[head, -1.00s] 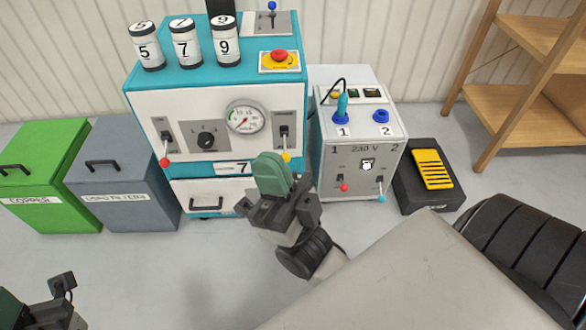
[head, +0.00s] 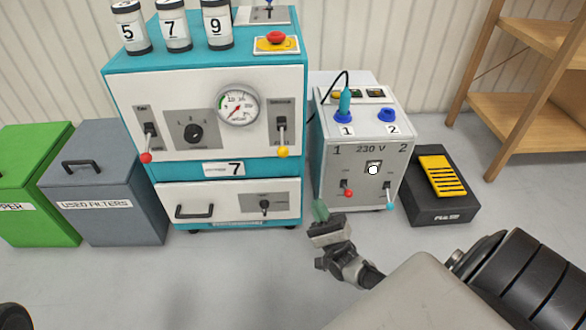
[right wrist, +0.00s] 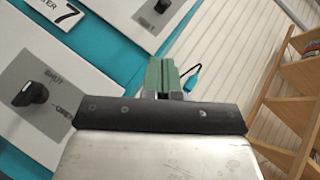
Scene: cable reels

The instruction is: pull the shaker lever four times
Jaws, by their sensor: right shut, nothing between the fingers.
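The lever with the yellow ball (head: 283,151) hangs at the right of the teal machine's front, under a small label too blurred to read surely. Its ball is at the low end of its slot. My left gripper is out of view.
A red-ball lever (head: 146,157), a dial (head: 194,133) and a gauge (head: 238,105) share the machine's front. A grey 230 V cabinet (head: 360,190) stands right of it, with a black pedal box (head: 440,205) beyond. Grey (head: 110,225) and green bins stand left. Floor in front is clear.

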